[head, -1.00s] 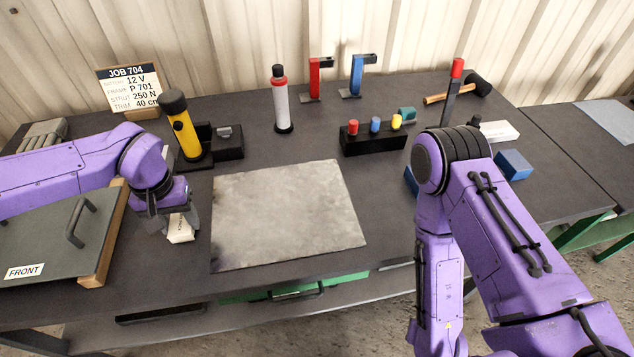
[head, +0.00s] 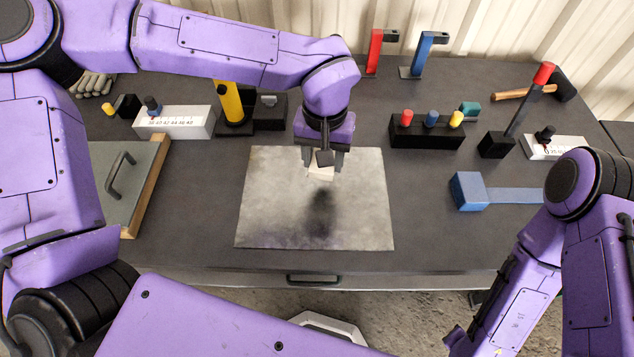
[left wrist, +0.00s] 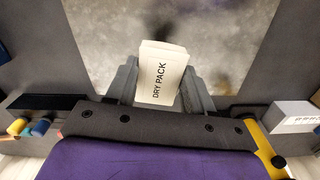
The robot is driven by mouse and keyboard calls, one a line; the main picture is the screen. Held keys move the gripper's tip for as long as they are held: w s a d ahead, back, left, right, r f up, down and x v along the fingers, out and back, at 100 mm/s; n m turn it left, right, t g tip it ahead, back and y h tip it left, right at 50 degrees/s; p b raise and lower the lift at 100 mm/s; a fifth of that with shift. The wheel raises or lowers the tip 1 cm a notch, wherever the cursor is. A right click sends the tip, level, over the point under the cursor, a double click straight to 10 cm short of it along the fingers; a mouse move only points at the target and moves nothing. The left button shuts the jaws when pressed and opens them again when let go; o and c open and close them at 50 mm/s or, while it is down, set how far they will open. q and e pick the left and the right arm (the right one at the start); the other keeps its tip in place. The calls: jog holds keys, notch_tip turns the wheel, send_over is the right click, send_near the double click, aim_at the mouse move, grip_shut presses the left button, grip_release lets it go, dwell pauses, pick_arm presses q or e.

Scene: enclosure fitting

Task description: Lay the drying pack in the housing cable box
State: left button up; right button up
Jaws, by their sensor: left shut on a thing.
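The drying pack is a small cream packet (head: 321,171), lettered DRY PACK in the left wrist view (left wrist: 158,82). My left gripper (head: 322,160) is shut on it, fingers on both sides, and holds it above the grey mat (head: 270,215). A dark shadow lies on the mat below it. I cannot make out an open housing or its cable box in these views. A grey panel with a handle (head: 115,205) and a wooden edge lies at the left, partly hidden by my arm. My right gripper is out of view; its arm hangs at the right.
Behind the mat stand a yellow cylinder (head: 229,103) and a black block with coloured pegs (head: 427,135). Red (head: 374,50) and blue (head: 424,52) brackets stand farther back. A blue block (head: 468,191) lies right of the mat. The mat itself is bare.

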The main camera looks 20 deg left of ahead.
pick_arm(q)
jog(key=s+d+r+n+p, duration=0.1)
jog(key=s+d+r+p, duration=0.2)
jog(key=s, duration=0.5)
jog(key=s+d+r+n+p, duration=0.1)
jog(key=s+d+r, duration=0.3)
jog(key=s+d, duration=0.3)
jog(key=w+a+f+p, duration=0.1)
jog(key=w+a+f, duration=0.3)
jog(key=a, duration=0.1)
jog(key=w+a+f+p, duration=0.1)
jog(key=w+a+f, duration=0.3)
jog(key=w+f, duration=0.1)
jog(key=shift+a+f, duration=0.25)
jog(key=shift+a, duration=0.1)
jog(key=shift+w+a+f, duration=0.1)
jog(key=shift+w+f, duration=0.15)
jog(key=shift+f, duration=0.05)
jog(key=shift+w+a+f, duration=0.1)
jog(key=shift+f, duration=0.8)
jog(key=shift+w+a+f, duration=0.1)
jog(key=shift+f, duration=0.8)
jog(key=o, duration=1)
jog(key=shift+f, duration=0.15)
jog(key=shift+o, duration=0.2)
